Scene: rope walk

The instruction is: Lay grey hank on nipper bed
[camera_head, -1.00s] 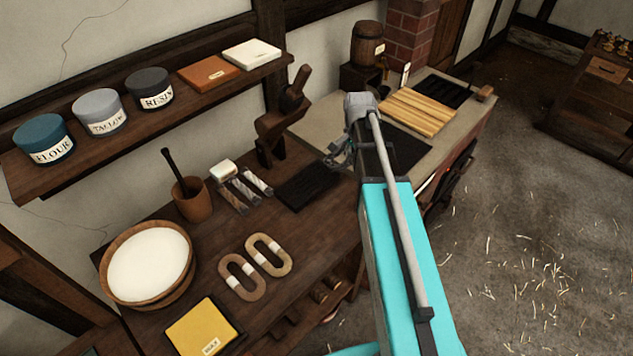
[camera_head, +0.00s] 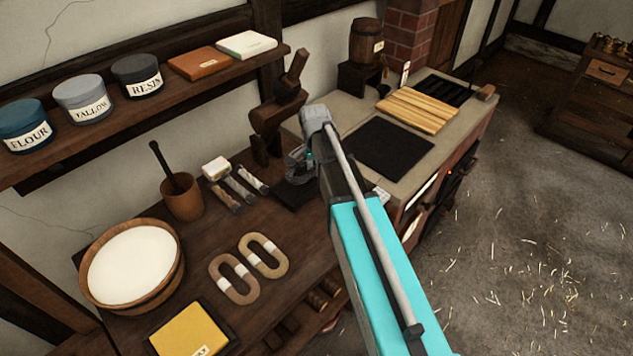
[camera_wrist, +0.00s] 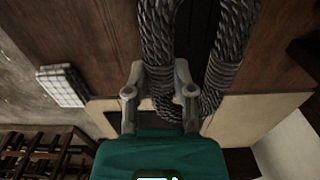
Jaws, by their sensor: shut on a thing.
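The grey hank (camera_wrist: 155,35) is a loop of thick twisted dark grey rope in the wrist view. My gripper (camera_wrist: 160,98) is shut on its near end, and its two strands run away from the fingers. In the head view my gripper (camera_head: 303,166) is over the back right of the wooden bench, with the hank mostly hidden there. A dark plate (camera_head: 287,196), seemingly the nipper bed, lies below it, partly covered by my arm. A dark wooden lever device (camera_head: 276,122) stands just behind. I cannot tell whether the hank touches the plate.
Two tan hanks (camera_head: 234,279) lie at the bench front. A white-filled tub (camera_head: 132,264), a mortar (camera_head: 182,198) and small bundles (camera_head: 237,187) are to the left. A stone-topped bench with a black mat (camera_head: 388,147) and yellow wooden slats (camera_head: 417,110) is to the right.

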